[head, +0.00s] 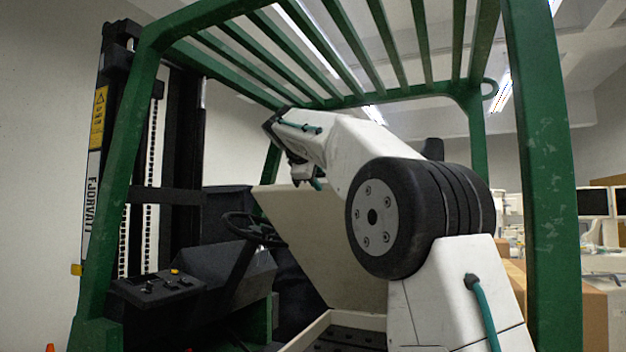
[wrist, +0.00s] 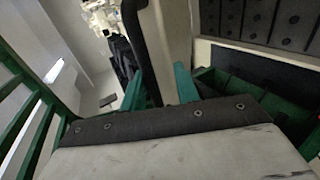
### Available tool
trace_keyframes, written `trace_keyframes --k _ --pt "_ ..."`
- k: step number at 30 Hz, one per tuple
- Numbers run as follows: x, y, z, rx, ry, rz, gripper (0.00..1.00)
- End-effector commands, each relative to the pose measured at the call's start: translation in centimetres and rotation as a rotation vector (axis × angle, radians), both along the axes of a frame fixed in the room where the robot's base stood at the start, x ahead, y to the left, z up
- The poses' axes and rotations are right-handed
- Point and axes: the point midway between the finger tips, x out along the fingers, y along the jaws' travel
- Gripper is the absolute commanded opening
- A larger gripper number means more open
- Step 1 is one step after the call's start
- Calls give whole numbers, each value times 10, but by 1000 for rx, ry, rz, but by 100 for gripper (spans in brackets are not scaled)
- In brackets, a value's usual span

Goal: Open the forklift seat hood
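The forklift seat hood (head: 315,235) is a cream panel standing steeply tilted up in the green-framed cab, with its underside facing the head view. In the wrist view the hood (wrist: 170,40) shows nearly edge-on, with a dark strip along its left side. My gripper (head: 314,184) is at the hood's upper edge. In the wrist view my gripper's teal fingers (wrist: 162,90) lie on either side of the hood edge. The right finger looks close against the panel; whether both press on it is unclear. My arm hides part of the hood and most of the seat.
Below the hood is a cream-rimmed compartment with a dark, bolted top (wrist: 265,22). The steering wheel (head: 254,229) and black control console (head: 155,287) are to the left. Green overhead bars (head: 340,45) are close above my arm, and a green post (head: 548,180) stands at right.

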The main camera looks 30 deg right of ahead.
Motion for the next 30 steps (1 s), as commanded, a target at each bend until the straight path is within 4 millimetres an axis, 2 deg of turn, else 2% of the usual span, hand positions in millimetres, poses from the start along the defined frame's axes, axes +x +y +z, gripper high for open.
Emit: trace_keyframes --k 6,13,30 --pt "-17 29 17 1 -2 4 29" --pt "-32 51 31 0 -2 3 29" --pt "-35 55 34 0 0 1 29"
